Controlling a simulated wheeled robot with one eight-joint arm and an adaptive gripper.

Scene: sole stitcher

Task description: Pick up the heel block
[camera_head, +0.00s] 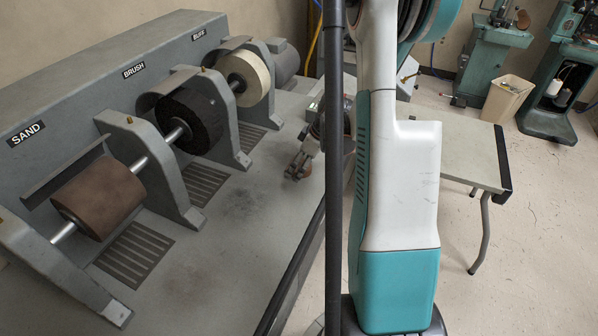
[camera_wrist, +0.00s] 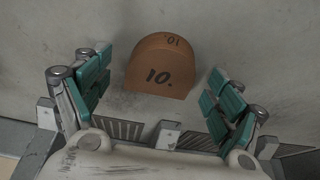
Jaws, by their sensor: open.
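The heel block (camera_wrist: 158,74) is a brown, D-shaped block marked "10." on its face and "10" on its far edge. In the wrist view it rests on a grey, scuffed surface, its rounded end away from my gripper. My gripper (camera_wrist: 160,66) is open, with one teal-padded finger on each side of the block and a visible gap on both sides. In the head view my gripper (camera_head: 298,163) is low over the grey machine bench, partly hidden by my arm. A small brown patch there may be the block, but it is too small to tell.
The grey finishing machine (camera_head: 110,75) carries sand (camera_head: 98,197), brush (camera_head: 190,120) and buff (camera_head: 246,76) wheels along the left. Slotted grates (camera_head: 135,254) lie below them. A small table (camera_head: 455,150), a bin (camera_head: 507,98) and green machines (camera_head: 570,85) stand to the right.

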